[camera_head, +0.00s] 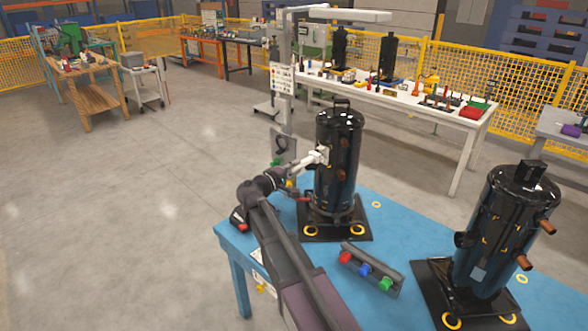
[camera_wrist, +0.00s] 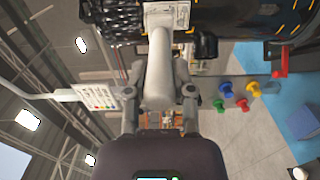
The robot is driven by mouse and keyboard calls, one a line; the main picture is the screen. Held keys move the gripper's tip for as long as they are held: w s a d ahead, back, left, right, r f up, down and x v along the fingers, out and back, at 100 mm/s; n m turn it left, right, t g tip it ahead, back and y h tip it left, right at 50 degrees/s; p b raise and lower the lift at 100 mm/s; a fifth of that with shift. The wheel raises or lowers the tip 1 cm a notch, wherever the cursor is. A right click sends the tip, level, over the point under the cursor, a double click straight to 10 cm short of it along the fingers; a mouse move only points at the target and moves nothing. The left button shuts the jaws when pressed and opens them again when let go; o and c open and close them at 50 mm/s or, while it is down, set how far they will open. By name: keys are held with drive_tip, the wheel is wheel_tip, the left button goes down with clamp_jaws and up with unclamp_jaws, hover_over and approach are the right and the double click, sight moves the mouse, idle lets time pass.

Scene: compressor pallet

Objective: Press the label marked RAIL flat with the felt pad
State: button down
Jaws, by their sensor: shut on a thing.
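My gripper (camera_head: 300,165) is at the left side of the near black compressor (camera_head: 338,185). In the wrist view its fingers (camera_wrist: 160,95) are shut on a pale grey-white felt pad (camera_wrist: 157,75). The pad's far end is at the compressor, right beside a small white printed label (camera_wrist: 182,14); I cannot tell whether they touch. The label's print is too small to read, so I cannot confirm it says RAIL. In the head view the pad (camera_head: 317,158) meets the compressor's upper left side and partly hides the label there.
The compressor stands upright on a black base plate (camera_head: 352,228) on the blue table (camera_head: 235,243). A rack (camera_head: 378,276) with red, blue and green knobs lies in front of it. A second black compressor (camera_head: 497,235) stands at the right. A white bench (camera_head: 455,128) stands behind.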

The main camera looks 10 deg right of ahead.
drive_tip(key=shift+w+f, duration=0.1)
drive_tip(key=shift+w+d+f+b, duration=0.6)
drive_tip(key=shift+d+b, duration=0.2)
drive_tip(key=shift+d, duration=0.05)
drive_tip(key=shift+w+d+f, duration=0.1)
drive_tip(key=shift+d, duration=0.05)
drive_tip(key=shift+w+d, duration=0.3)
drive_tip(key=shift+d, duration=0.05)
idle(1.5)
drive_tip(key=shift+s+a, duration=0.15)
drive_tip(key=shift+v, duration=1.55)
drive_tip(key=shift+f, duration=0.1)
